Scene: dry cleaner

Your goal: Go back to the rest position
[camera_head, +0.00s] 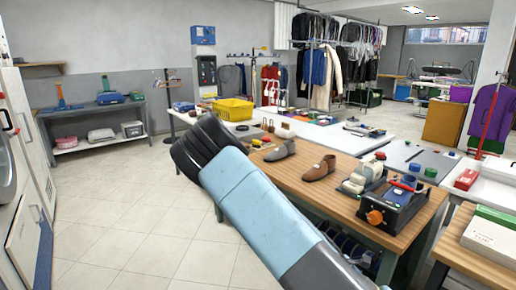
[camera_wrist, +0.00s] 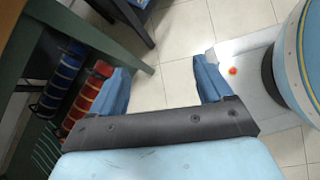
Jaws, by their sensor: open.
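My gripper (camera_wrist: 163,80) shows in the wrist view with its two blue fingers spread wide apart. Only floor tiles show between the fingers, and nothing is held. It hangs low, beside the dark green frame of a table at the left of that view. In the head view my light blue and dark arm reaches up from the bottom centre, in front of the wooden-topped work table (camera_head: 290,180). The gripper's fingers cannot be made out there.
A brown shoe (camera_head: 319,169), a grey shoe (camera_head: 281,150) and a black machine with an orange knob (camera_head: 388,207) stand on the work table. Red (camera_wrist: 88,95) and blue (camera_wrist: 66,75) rolls sit under the table near my gripper. Tiled floor is clear at left.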

